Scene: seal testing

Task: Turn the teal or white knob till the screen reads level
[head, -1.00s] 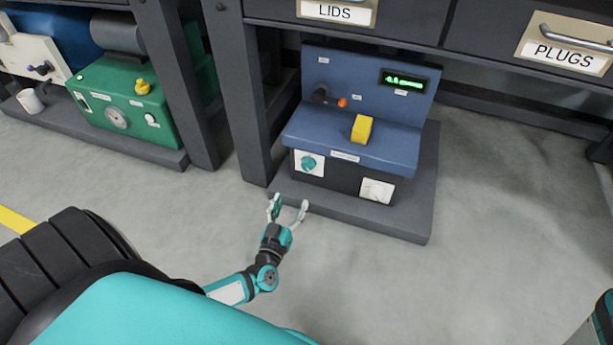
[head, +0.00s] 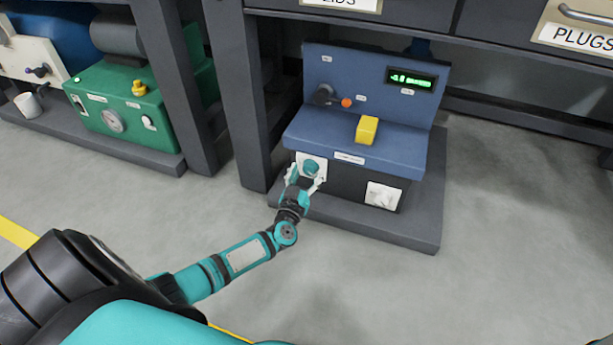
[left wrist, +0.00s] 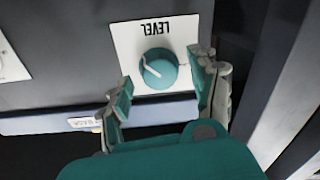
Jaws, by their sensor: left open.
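The teal knob (head: 311,167) is on a white plate at the lower left front of the blue machine (head: 350,129). In the left wrist view the teal knob (left wrist: 158,69) has a white pointer line, and its plate reads LEVEL, upside down. My left gripper (head: 305,179) is open just in front of it; in the left wrist view its fingers (left wrist: 165,92) stand on either side, apart from the knob. The white knob (head: 382,195) is on a plate at the lower right. The screen (head: 411,78) glows with green text too small to read surely. My right gripper is out of view.
A yellow block-shaped part (head: 367,130) and an orange button (head: 346,103) are on the machine. A dark table leg (head: 238,110) stands close at its left. A green machine (head: 130,108) and a white mug (head: 28,105) are farther left. The floor in front is clear.

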